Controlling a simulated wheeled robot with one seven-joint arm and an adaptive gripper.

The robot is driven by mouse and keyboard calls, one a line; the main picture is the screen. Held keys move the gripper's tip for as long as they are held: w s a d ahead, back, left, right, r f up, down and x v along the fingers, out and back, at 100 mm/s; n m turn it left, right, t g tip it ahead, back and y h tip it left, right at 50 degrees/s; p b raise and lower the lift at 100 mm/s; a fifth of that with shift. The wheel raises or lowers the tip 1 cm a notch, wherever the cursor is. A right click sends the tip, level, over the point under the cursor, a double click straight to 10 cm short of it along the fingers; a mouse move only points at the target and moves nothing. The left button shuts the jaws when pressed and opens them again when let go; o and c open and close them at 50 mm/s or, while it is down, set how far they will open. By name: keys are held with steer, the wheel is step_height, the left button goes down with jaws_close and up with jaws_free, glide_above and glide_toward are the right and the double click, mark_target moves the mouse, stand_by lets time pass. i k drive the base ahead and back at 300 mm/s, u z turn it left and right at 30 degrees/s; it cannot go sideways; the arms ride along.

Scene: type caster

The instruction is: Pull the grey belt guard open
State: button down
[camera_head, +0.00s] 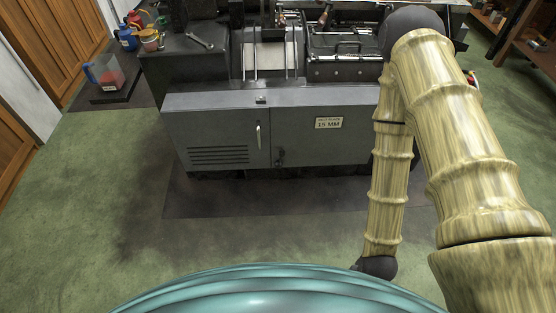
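The machine's grey front has a left panel (215,138) with louvred slots and a pale vertical handle (258,135) near its right edge. This panel looks like the belt guard, and it appears shut, flush with the front. A right panel (325,150) beside it carries a label reading "15 MM" and a small dark latch at its lower left. My arm is folded at the right, its lower link hanging in front of the machine's right end, which it partly hides. My gripper is not visible; the arm runs down to a dark joint near the bottom edge.
A dark mat (290,197) lies on the green floor before the machine. Open floor (90,210) is at the left. A clear jug with red contents (106,72) stands on a dark block at the left. Shelving (530,45) stands at the right.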

mark_target(221, 148)
steer(key=u, duration=2.65)
steer(key=k, duration=0.9)
steer(key=z, duration=1.4)
